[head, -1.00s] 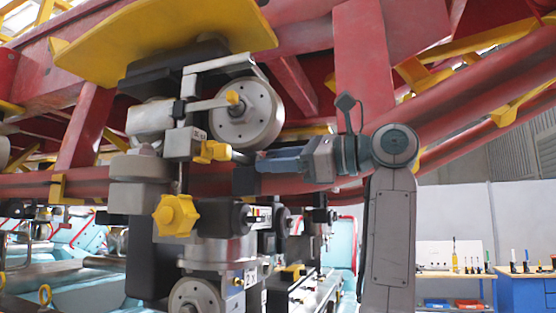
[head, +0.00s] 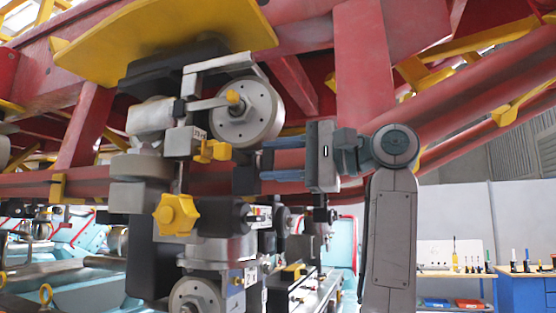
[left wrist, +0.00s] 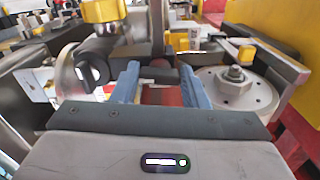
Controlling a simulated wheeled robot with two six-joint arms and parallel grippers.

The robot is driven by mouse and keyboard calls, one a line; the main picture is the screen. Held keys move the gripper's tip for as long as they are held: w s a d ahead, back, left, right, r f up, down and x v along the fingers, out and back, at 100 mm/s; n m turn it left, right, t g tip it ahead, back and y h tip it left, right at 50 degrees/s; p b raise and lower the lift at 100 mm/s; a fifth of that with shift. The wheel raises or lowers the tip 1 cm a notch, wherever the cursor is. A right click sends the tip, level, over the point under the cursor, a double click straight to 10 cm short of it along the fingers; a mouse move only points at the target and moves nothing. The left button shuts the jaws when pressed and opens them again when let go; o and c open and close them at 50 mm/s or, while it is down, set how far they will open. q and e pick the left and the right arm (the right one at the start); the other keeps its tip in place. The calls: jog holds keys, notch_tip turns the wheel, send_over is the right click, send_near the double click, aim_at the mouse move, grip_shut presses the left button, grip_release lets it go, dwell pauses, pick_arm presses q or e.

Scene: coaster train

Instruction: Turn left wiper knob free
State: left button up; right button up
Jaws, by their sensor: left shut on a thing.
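My left gripper (head: 264,160) is level in front of the wiper unit, its two blue fingers spread one above the other and pointing left. In the left wrist view the fingers (left wrist: 158,78) close on the two ends of a dark bar (left wrist: 159,74). I cannot tell for sure whether this bar is part of the wiper knob. A small yellow knob (head: 205,151) lies just left of the fingertips; a larger yellow star knob (head: 176,214) is lower left. The star knob also shows at the top of the left wrist view (left wrist: 103,10). My right gripper is not in view.
A round grey wheel (head: 247,115) sits just above the fingers, on the left. A red tube (head: 450,105) runs behind my arm, and a yellow plate (head: 165,40) hangs overhead. A workbench (head: 450,274) stands far right.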

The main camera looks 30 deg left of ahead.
pick_arm(q)
jog(key=shift+n, duration=0.9)
jog(key=o, duration=1)
jog(key=shift+w+d+f, duration=0.1)
jog(key=shift+d, duration=0.2)
jog(key=b+v, duration=0.3)
jog(key=v, duration=0.7)
